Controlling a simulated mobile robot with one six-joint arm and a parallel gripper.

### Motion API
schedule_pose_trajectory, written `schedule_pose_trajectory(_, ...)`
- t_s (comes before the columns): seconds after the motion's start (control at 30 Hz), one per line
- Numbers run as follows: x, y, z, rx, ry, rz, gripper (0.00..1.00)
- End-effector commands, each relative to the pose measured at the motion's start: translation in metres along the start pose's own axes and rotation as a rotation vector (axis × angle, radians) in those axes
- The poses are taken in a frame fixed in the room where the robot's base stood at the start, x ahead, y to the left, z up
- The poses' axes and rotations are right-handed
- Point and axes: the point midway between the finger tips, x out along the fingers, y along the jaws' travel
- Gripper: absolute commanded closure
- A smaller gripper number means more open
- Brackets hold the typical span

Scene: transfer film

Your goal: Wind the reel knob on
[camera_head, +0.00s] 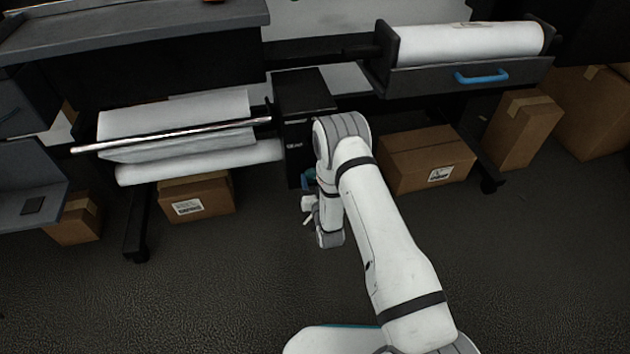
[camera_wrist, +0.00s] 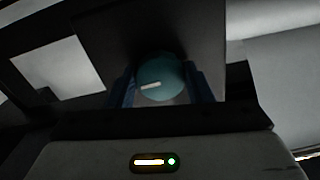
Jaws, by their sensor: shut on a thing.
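The reel knob (camera_wrist: 160,78) is a round teal knob with a pale pointer mark, seen in the middle of the wrist view. The pointer mark lies nearly level, toward the knob's left. My gripper (camera_wrist: 160,88) has one dark blue finger on each side of the knob and is shut on it. In the head view my gripper (camera_head: 309,182) is at the front of the dark machine housing (camera_head: 305,92), mostly hidden by my white arm.
A white film roll (camera_head: 200,163) and a metal bar (camera_head: 170,135) are left of the housing. A drawer with a blue handle (camera_head: 482,77) and another roll (camera_head: 470,42) are at the upper right. Cardboard boxes (camera_head: 425,158) stand beneath. The front floor is clear.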

Motion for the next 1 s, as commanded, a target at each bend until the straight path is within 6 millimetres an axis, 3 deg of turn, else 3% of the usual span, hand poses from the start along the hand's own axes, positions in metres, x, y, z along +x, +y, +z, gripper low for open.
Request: schedule_pose_trajectory(1.0, 0.0021, 0.0000, 0.0002, 0.497, 0.004, 0.012, 0.76)
